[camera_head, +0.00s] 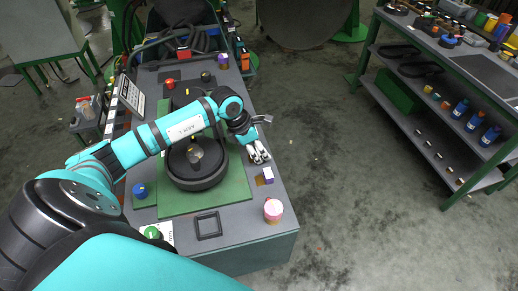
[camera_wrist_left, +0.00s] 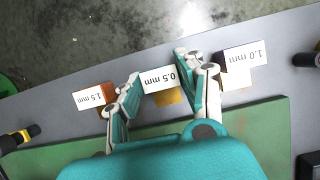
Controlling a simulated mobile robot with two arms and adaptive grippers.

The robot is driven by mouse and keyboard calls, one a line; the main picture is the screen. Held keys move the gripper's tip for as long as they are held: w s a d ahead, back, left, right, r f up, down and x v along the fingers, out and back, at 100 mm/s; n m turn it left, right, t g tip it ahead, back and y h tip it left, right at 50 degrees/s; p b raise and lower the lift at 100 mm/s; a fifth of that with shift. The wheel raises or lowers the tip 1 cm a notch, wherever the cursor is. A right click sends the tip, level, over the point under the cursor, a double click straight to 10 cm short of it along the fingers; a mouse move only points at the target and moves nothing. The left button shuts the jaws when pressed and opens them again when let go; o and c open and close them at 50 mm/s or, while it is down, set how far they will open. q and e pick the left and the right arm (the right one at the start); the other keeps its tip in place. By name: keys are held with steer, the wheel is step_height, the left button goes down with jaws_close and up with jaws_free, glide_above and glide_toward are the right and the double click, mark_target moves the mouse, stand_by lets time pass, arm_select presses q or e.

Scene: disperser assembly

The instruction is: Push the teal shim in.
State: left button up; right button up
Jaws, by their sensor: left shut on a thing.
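My left gripper (camera_head: 262,153) is over the right edge of the workbench, beside the round black housing (camera_head: 196,164). In the left wrist view its two fingers (camera_wrist_left: 157,78) stand either side of a small piece with a white "0.5 mm" label (camera_wrist_left: 159,80) and a gold part (camera_wrist_left: 169,97); it looks shut on that piece, though the contact is partly hidden. I cannot pick out the teal shim for certain; the teal in view belongs to my arm and gripper. My right gripper is not in view.
A "1.5 mm" label (camera_wrist_left: 92,98) and a "1.0 mm" label (camera_wrist_left: 244,56) flank the gripper, each with a block. A green plate (camera_head: 232,190) is under the housing. A shelf (camera_head: 450,70) stands right.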

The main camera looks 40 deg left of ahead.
mark_target(249, 160)
arm_select(q)
jaws_close()
steer(key=shift+s+a+f+b, duration=0.1)
steer(key=shift+s+a+b, duration=0.4)
steer(key=shift+s+a, duration=0.5)
steer(key=shift+s, duration=0.05)
steer(key=o, duration=0.7)
jaws_free()
steer(key=shift+o, duration=1.4)
steer(key=shift+s, duration=0.15)
